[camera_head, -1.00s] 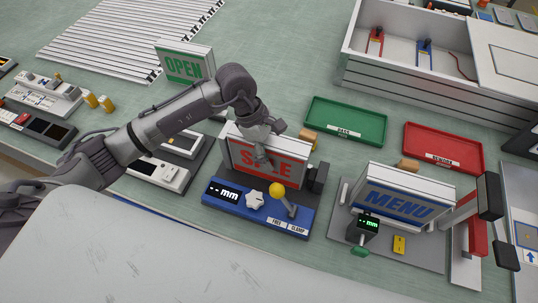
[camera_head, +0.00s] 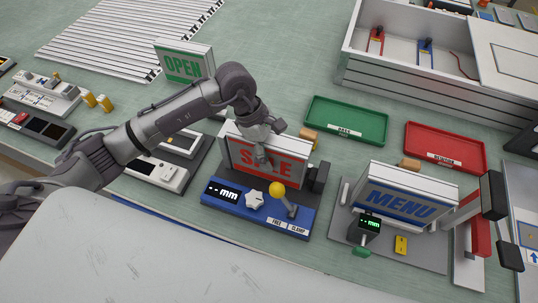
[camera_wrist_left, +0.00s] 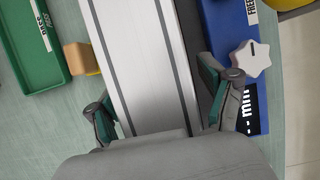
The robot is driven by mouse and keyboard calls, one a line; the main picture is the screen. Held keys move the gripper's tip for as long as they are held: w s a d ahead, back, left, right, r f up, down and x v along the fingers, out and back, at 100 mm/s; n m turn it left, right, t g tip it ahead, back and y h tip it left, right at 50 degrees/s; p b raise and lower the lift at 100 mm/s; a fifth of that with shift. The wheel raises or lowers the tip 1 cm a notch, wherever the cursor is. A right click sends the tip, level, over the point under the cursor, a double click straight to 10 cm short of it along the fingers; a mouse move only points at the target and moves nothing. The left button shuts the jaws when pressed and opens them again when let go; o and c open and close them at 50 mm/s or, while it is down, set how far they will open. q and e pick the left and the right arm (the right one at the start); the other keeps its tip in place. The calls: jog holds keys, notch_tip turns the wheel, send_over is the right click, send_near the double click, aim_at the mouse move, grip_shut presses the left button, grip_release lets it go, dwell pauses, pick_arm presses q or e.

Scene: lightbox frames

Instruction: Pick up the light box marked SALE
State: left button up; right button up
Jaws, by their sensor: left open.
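The light box marked SALE (camera_head: 285,167) stands upright in a blue fixture (camera_head: 258,209) with a display, a white star knob and a yellow-tipped lever. My left gripper (camera_head: 263,158) is at the box from above and hides the middle of its lettering. In the left wrist view the box's pale top face (camera_wrist_left: 143,65) lies between the two open fingers of my left gripper (camera_wrist_left: 165,110), one beside each long side. I cannot tell whether the fingers touch it. My right gripper does not show.
A light box marked MENU (camera_head: 396,204) stands in a grey fixture to the right, and one marked OPEN (camera_head: 184,66) stands behind. A green tray (camera_head: 347,110) and a red tray (camera_head: 443,135) lie behind. A large white crate (camera_head: 400,83) is at the back right.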

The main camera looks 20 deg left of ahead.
pick_arm(q)
grip_shut()
dwell(0.5)
